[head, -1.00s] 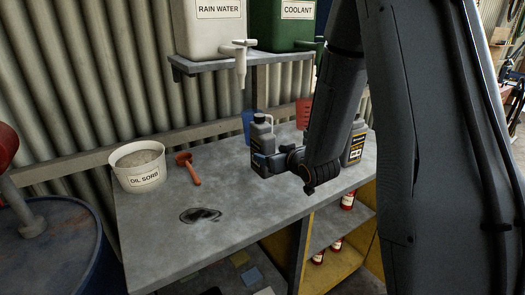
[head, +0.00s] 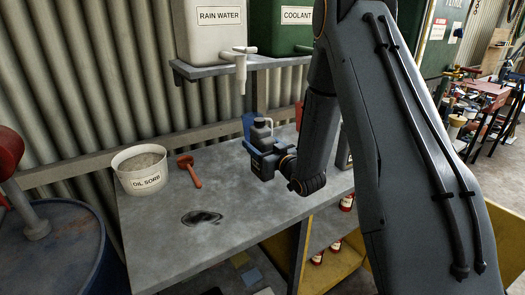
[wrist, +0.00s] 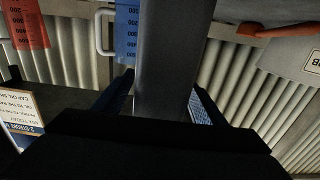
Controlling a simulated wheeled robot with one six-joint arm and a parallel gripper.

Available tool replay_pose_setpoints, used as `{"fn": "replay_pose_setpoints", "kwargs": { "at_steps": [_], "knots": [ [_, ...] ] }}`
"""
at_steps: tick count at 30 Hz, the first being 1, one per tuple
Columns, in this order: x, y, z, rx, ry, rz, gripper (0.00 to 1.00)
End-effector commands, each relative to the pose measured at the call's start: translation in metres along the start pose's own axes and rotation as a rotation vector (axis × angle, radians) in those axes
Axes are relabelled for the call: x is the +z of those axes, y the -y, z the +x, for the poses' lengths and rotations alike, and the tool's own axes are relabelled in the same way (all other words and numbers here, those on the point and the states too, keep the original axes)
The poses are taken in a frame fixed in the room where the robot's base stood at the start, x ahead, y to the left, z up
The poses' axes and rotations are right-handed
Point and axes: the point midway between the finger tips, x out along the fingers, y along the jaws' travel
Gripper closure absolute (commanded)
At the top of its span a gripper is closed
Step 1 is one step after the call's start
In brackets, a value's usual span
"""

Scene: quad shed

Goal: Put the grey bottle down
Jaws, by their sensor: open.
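The grey bottle (head: 262,132) stands upright on the grey workbench (head: 160,240), towards its back. My gripper (head: 262,152) is at the bottle's near side, with its open fingers on either side of the body. In the wrist view the bottle (wrist: 172,65) rises as a dark upright slab between the two spread fingers (wrist: 165,95). A gap shows on the right of the bottle there; whether the left finger touches it I cannot tell. The gripper hides part of the bottle's body in the head view.
A blue measuring jug (head: 248,122) stands close behind the bottle. A red jug (head: 299,112) and a labelled bottle (wrist: 20,120) are nearby. An orange scoop (head: 189,170), an oil sorb tub (head: 140,172) and a dark stain (head: 202,217) lie left. A shelf (head: 205,72) overhangs the back.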

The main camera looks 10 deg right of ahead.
Motion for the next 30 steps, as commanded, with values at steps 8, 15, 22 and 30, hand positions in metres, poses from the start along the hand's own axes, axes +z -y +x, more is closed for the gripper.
{"fn": "replay_pose_setpoints", "kwargs": {
  "at_steps": [8, 15, 22, 30],
  "knots": [
    [0.0, 0.0, 0.024, 0.0, 0.0, -0.001, 0.35],
    [0.001, -0.001, 0.024, 0.001, 0.001, 0.0, 0.42],
    [0.001, -0.001, 0.024, 0.001, 0.001, 0.0, 0.81],
    [-0.002, -0.001, 0.025, 0.001, -0.004, -0.002, 1.0]
  ]
}}
